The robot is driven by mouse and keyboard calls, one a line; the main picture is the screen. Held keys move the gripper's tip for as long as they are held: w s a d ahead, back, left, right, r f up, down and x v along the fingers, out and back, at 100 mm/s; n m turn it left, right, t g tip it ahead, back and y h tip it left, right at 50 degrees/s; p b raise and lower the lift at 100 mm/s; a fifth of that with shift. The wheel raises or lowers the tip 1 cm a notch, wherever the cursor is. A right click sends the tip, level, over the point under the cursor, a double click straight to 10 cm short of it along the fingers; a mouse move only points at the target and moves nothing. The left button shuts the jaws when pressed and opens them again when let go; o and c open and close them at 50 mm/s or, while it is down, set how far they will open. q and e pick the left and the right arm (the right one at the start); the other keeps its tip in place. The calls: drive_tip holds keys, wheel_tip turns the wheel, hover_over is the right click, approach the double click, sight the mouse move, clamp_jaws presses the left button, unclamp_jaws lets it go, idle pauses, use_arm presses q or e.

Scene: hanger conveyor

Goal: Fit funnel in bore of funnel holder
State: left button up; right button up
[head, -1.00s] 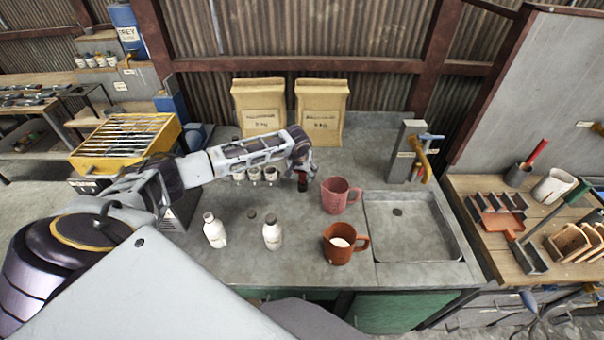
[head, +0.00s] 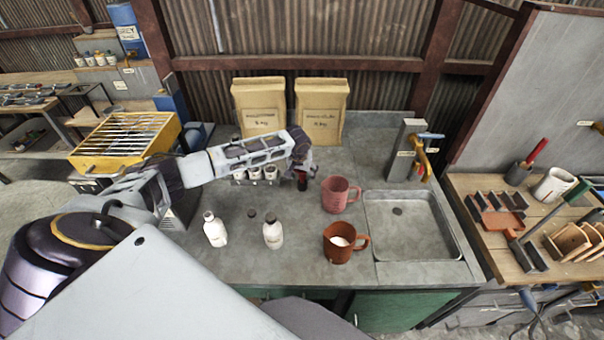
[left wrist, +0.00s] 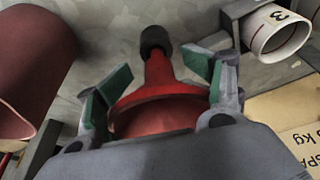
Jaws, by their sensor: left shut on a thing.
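My left gripper (head: 302,174) is at the back middle of the counter, between the white cups and a pink-red mug. In the left wrist view, the green-padded fingers of my left gripper (left wrist: 152,90) are shut around a red funnel (left wrist: 160,103). Its wide rim is nearest the wrist and its narrow spout points away, with a black piece at the spout's end. The funnel also shows, small and dark red, in the head view (head: 302,185). I cannot make out for sure which thing is the funnel holder or where its bore is. My right gripper is not in view.
White cups (head: 255,173) sit in a grey rack left of my gripper; one cup (left wrist: 280,33) is marked 3. The pink-red mug (head: 337,197), an orange-brown mug (head: 339,249) and white bottles (head: 214,231) stand nearby. A sink (head: 412,251) lies right; paper bags (head: 321,111) stand behind.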

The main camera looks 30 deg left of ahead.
sight(300, 172)
use_arm(q)
drive_tip(key=shift+f, duration=1.35)
idle(2.2)
drive_tip(key=o, duration=1.4)
drive_tip(key=o, duration=0.3)
drive_tip(key=shift+v, duration=6)
drive_tip(key=shift+s+d+f, duration=0.1)
